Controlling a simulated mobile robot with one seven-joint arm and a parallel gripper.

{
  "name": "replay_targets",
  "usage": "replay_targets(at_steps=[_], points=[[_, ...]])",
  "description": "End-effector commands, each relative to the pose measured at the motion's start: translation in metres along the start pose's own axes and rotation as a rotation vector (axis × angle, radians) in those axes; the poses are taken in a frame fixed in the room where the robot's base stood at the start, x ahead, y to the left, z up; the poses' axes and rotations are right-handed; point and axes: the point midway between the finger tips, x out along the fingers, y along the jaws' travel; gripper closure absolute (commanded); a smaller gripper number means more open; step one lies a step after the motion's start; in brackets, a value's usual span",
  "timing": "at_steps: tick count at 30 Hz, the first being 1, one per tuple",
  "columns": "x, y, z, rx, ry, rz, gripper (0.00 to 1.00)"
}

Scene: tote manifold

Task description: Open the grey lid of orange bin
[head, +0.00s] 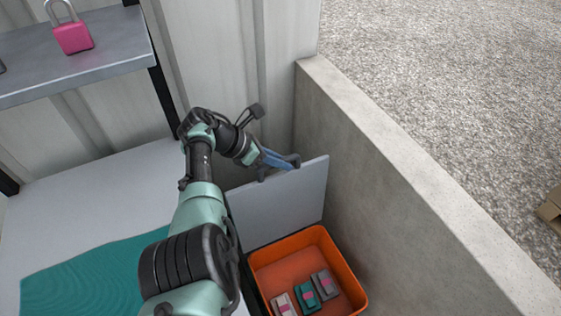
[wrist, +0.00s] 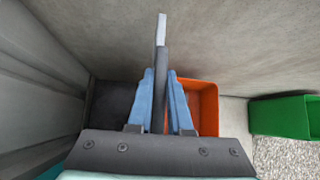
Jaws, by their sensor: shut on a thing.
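The orange bin (head: 345,265) sits low at the foot of the concrete wall. Its inside shows from above, with three small items with pink patches at the near end. The grey lid (head: 285,205) stands steeply raised at the far side of the bin. My gripper (head: 279,164) is shut on the lid's upper edge. In the wrist view, the lid (wrist: 161,62) shows edge-on between the two blue fingers of my gripper (wrist: 160,80), with part of the orange bin (wrist: 208,106) to their right. The lid's lower edge is partly hidden behind the bin rim.
A concrete wall (head: 400,180) runs close along the right of the bin. A grey shelf (head: 100,75) with a pink padlock (head: 74,37) is at upper left. A teal mat (head: 90,268) lies on the light surface at left. A green bin (wrist: 285,117) shows in the wrist view.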

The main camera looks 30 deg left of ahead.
Motion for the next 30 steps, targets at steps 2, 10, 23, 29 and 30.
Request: replay_targets(at_steps=[2, 10, 23, 29, 30], points=[[0.001, -0.001, -0.002, -0.001, 0.005, -0.002, 1.0], [0.001, -0.001, -0.002, -0.001, 0.005, -0.002, 0.7], [-0.002, 0.0, 0.0, 0.0, 0.001, 0.0, 0.53], [-0.03, 0.0, 0.002, -0.001, 0.001, 0.002, 0.53], [-0.039, 0.0, 0.002, -0.001, 0.0, 0.003, 0.53]])
